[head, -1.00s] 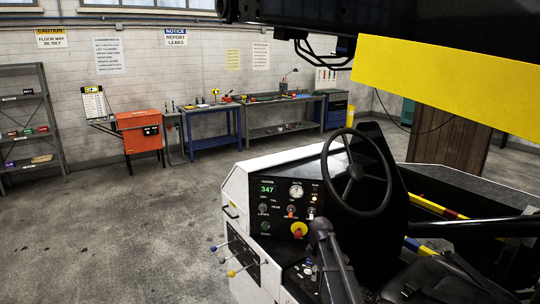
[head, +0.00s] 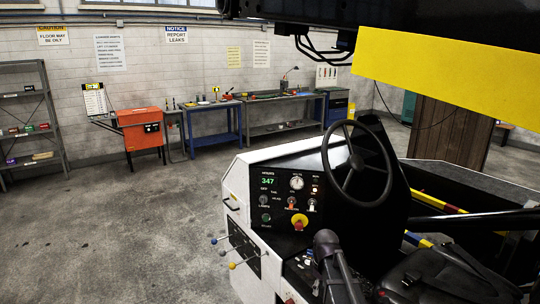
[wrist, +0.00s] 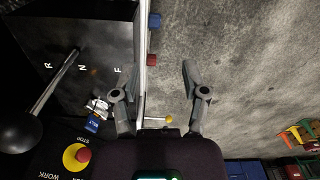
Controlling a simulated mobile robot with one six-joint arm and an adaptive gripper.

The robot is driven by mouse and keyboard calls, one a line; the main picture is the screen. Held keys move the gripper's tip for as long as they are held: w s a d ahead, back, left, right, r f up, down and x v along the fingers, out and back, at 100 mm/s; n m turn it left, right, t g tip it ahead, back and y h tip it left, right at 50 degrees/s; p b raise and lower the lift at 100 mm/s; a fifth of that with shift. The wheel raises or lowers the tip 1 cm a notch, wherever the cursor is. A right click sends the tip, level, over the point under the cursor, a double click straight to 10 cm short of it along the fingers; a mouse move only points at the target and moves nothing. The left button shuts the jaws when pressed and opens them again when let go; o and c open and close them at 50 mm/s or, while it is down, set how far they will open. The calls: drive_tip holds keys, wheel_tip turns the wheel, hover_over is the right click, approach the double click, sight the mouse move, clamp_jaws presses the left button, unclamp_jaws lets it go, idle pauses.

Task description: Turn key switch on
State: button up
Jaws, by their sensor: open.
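The key switch (wrist: 97,107) shows in the wrist view as a small silver part with a blue tag (wrist: 92,124), on the dark console left of my gripper. I cannot tell which way the key is turned. My gripper (wrist: 157,80) is open and empty, its two fingers apart over the console edge and the floor. It is to the right of the key and not touching it. In the head view the console panel (head: 281,227) is in sight, but the key is too small to make out for sure.
A yellow-and-red stop button (wrist: 77,155) and a black-knobbed lever (wrist: 22,130) marked R, N, F flank the key. Levers with coloured knobs (head: 232,265) stick out from the console's side. The steering wheel (head: 358,160) rises behind the panel. Open floor lies to the left.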

drive_tip(key=s+f+m+b, duration=0.3)
drive_tip(key=s+m, duration=0.1)
drive_tip(key=s, duration=0.3)
drive_tip(key=s+f+m+b, duration=0.3)
drive_tip(key=s+m, duration=0.1)
drive_tip(key=s, duration=0.4)
drive_tip(key=shift+s+f+m, duration=0.15)
drive_tip(key=shift+f+m, duration=0.15)
drive_tip(key=shift+f, duration=0.1)
drive_tip(key=shift+d, duration=0.1)
idle(0.9)
drive_tip(key=shift+c, duration=0.3)
